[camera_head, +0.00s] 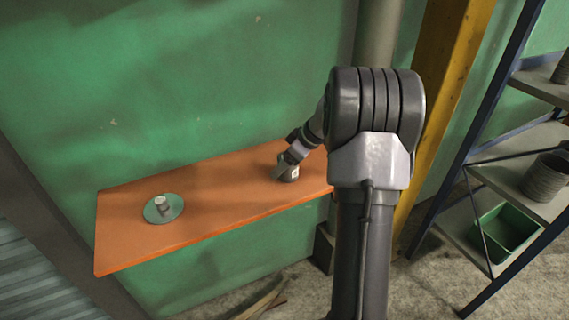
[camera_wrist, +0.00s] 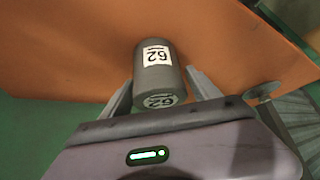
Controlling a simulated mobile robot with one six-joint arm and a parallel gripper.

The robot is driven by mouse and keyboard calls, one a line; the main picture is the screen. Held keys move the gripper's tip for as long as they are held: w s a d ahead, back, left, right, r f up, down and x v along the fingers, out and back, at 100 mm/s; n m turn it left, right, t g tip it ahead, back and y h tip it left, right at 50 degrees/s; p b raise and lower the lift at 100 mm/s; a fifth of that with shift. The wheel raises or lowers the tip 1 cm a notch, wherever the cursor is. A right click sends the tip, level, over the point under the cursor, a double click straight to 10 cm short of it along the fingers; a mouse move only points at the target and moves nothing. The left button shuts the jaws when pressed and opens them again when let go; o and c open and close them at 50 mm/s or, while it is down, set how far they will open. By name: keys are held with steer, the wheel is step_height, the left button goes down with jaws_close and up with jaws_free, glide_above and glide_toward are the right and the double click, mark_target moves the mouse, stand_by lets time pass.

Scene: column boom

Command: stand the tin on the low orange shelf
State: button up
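The tin (camera_wrist: 156,72) is a grey cylinder with a white "62" label on its side and another on its end. In the wrist view it sits between the two fingers of my gripper (camera_wrist: 160,80), whose tips lie close to its sides. I cannot tell whether they touch it. In the head view the tin (camera_head: 294,174) is at the right part of the low orange shelf (camera_head: 225,205), partly covered by my gripper (camera_head: 284,170). It looks upright and at the shelf's surface, but its contact with the board is not clear.
A green disc (camera_head: 151,213) with a small pale cylinder (camera_head: 161,203) on it is at the shelf's left part. The shelf between is bare. The green wall (camera_head: 180,90) is behind. A yellow post (camera_head: 445,80) and a rack (camera_head: 540,205) stand to the right.

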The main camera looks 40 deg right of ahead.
steer(key=shift+r, duration=0.2)
steer(key=p+v, duration=0.4)
steer(key=v, duration=0.8)
steer(key=s+a+r+m, duration=0.1)
steer(key=s+a+r, duration=0.15)
steer(key=a, duration=0.55)
steer(key=s+a+r+m+g, duration=0.1)
steer(key=a+r+m, duration=0.15)
steer(key=a, duration=0.55)
steer(key=s+a+r, duration=0.1)
steer(key=a+r, duration=0.2)
steer(key=a, duration=0.6)
steer(key=s+a+f+m, duration=0.1)
steer(key=s+a+m, duration=0.4)
steer(key=s+a, duration=0.6)
steer(key=s, duration=0.3)
steer(key=shift+s+a+f+t, duration=0.2)
steer(key=shift+s+f+t, duration=0.1)
steer(key=shift+s+f, duration=0.1)
